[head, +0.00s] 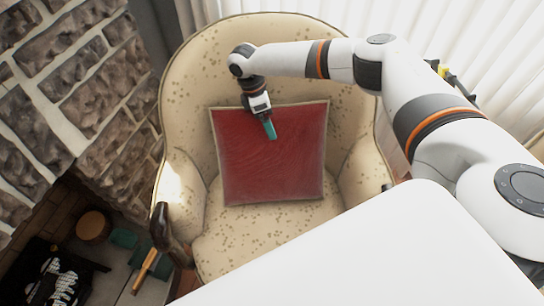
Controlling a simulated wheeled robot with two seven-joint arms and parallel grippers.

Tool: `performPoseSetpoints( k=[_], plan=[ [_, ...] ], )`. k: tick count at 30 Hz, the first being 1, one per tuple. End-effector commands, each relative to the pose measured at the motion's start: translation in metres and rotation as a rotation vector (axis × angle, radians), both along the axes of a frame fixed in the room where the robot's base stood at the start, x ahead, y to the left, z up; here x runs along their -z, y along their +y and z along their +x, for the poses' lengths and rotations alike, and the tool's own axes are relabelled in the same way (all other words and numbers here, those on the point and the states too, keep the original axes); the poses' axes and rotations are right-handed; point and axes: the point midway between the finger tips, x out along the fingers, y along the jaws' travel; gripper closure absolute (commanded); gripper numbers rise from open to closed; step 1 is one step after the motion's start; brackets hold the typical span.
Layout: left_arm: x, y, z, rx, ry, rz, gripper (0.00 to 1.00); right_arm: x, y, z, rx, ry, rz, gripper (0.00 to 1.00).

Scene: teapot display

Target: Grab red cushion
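The red cushion (268,168) is square with a pale edge. It leans upright against the back of a cream, spotted armchair (205,85). My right arm comes in from the right and reaches over the chair. My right gripper (269,129) has teal fingertips and lies in front of the cushion's upper middle in the head view. I cannot tell whether it touches the cushion, or whether the fingers are apart or together. The gripper hides a small part of the cushion's top. My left gripper is not in view.
The chair's wooden arm end (160,224) sticks out at the left. A stone wall (75,80) stands on the left, with dark items (50,278) below it. White curtains (300,12) hang behind the chair. The chair's seat (265,228) is bare in front of the cushion.

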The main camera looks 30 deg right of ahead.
Motion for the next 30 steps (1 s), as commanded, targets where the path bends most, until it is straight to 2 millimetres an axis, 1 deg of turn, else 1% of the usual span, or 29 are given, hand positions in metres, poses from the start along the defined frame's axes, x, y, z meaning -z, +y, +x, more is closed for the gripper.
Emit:
performPoseSetpoints(
  k=[2, 8, 11, 18, 20, 27, 30],
  plan=[
    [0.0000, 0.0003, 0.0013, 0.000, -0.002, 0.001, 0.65, 0.0037, -0.0005, -0.0011, -0.001, 0.001, 0.000, 0.00],
    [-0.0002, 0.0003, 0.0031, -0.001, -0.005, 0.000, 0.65, 0.0042, -0.0005, -0.0010, -0.001, 0.000, 0.000, 0.00],
    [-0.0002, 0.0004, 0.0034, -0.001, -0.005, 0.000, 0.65, 0.0041, -0.0005, -0.0010, -0.001, 0.000, 0.000, 0.15],
    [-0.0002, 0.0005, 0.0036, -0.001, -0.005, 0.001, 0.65, 0.0039, -0.0004, -0.0008, -0.001, 0.000, 0.000, 0.54],
    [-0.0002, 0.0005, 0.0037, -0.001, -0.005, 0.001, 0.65, 0.0038, -0.0004, -0.0008, -0.001, 0.000, 0.000, 0.63],
    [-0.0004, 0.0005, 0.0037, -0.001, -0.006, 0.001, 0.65, 0.0023, -0.0005, -0.0004, -0.001, -0.001, 0.001, 0.63],
    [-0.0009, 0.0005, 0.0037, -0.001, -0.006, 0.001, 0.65, -0.0014, -0.0006, -0.0002, -0.001, -0.002, 0.001, 0.63]
  ],
)
